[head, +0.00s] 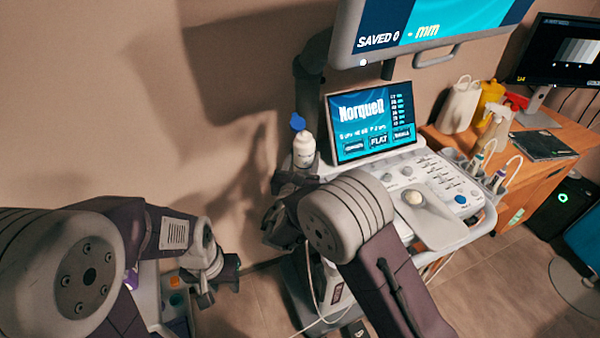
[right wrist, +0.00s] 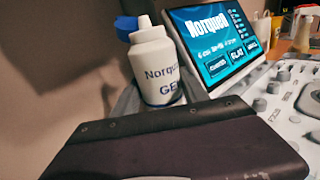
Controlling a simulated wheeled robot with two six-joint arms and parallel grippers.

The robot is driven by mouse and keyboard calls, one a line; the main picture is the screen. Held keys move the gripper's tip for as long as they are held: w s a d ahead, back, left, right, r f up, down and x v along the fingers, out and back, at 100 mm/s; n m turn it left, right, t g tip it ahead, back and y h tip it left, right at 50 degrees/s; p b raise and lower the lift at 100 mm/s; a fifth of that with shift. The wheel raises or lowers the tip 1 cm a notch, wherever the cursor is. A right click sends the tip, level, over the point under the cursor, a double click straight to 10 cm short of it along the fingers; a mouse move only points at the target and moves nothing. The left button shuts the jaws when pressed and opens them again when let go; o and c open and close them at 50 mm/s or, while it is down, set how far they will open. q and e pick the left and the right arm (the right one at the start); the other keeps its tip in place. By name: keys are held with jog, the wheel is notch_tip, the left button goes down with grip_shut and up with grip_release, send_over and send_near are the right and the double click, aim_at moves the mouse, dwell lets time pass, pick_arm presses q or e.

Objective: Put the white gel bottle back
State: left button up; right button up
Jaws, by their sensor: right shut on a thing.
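The white gel bottle (head: 304,152) is upright at the left edge of the ultrasound machine, beside its small screen. In the right wrist view the bottle (right wrist: 160,72) shows its label, white nozzle and a blue cap set off to the left. My right gripper (head: 292,184) is shut on the bottle low down. The bottle's base is hidden behind the gripper in the wrist view, so I cannot tell whether it touches anything below. My left gripper (head: 220,284) hangs low at the left, away from the bottle, with its fingers apart and empty.
The machine's small screen (head: 372,122) and control panel (head: 440,190) are just right of the bottle. A large monitor (head: 430,30) hangs above. A wooden desk (head: 545,165) with a spray bottle (head: 495,128) stands at the right. The wall is close behind.

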jog(key=shift+w+a+f, duration=0.3)
jog(key=shift+a+f, duration=0.05)
jog(key=shift+a, duration=0.1)
notch_tip(320, 180, down, 4)
jog(key=shift+r, duration=0.25)
jog(key=shift+f, duration=0.3)
jog(key=shift+b, duration=0.3)
jog(key=shift+f+b, duration=0.4)
jog(key=shift+f, duration=0.05)
jog(key=o, duration=0.8)
jog(key=shift+r, duration=0.1)
